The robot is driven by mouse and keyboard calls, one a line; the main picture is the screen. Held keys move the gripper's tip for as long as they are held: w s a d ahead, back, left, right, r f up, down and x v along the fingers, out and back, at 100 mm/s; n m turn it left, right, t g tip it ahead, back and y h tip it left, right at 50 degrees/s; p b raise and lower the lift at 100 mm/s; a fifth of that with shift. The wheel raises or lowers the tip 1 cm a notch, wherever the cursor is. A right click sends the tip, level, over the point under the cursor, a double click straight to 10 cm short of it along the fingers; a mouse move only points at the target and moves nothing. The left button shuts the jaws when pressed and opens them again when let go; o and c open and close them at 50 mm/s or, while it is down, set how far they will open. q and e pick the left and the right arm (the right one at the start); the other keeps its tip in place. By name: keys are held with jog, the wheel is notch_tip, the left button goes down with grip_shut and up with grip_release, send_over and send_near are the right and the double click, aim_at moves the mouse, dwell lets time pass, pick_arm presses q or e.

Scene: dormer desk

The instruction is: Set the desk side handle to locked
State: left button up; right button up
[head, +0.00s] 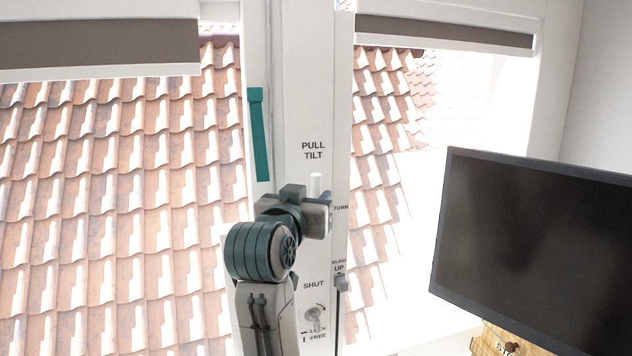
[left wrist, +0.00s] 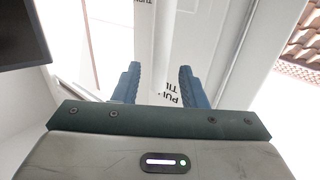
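A white handle (head: 316,184) stands upright on the window's middle post, below the words PULL TILT and above SHUT; TURN is printed to its right. My left gripper (head: 318,205) is at this handle and hides its lower part. In the left wrist view the gripper's blue fingers (left wrist: 158,85) are apart, with a white bar (left wrist: 165,45), which looks like the handle, between them and gaps on both sides. A small round lock (head: 316,316) marked LOCK and FREE sits lower on the post. My right gripper is not in view.
A teal bar (head: 259,135) is on the frame left of the post. A small grey knob (head: 342,283) marked BLIND UP is at the post's right edge. A dark monitor (head: 535,260) stands at the right, above a wooden box (head: 500,344). Blinds hang at the top.

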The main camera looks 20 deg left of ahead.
aim_at(314, 193)
pick_arm(q)
jog(key=shift+w+p, duration=0.6)
jog(key=shift+w, duration=1.3)
grip_shut()
